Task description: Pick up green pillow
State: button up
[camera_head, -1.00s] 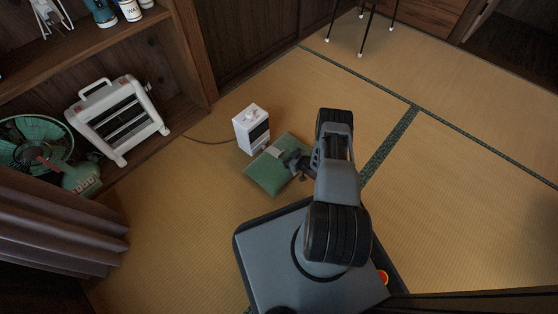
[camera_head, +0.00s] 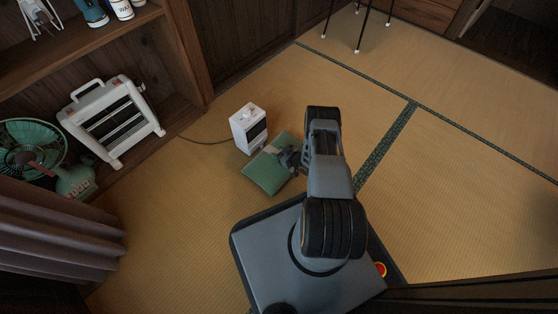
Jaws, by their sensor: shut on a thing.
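The green pillow (camera_head: 266,173) is a flat green square in front of the small white heater, near the middle of the view. My gripper (camera_head: 288,158) is at the pillow's right side and is shut on it. My arm hides part of the pillow's right edge. I cannot tell whether the pillow is clear of the floor.
A small white heater (camera_head: 248,129) with a cord stands right behind the pillow. A larger white heater (camera_head: 113,119) and a green fan (camera_head: 32,147) are at the left by the wooden shelf (camera_head: 85,42). Thin black legs (camera_head: 361,27) stand at the back. Tatami at the right is clear.

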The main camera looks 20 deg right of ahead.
grip_shut()
dwell(0.3)
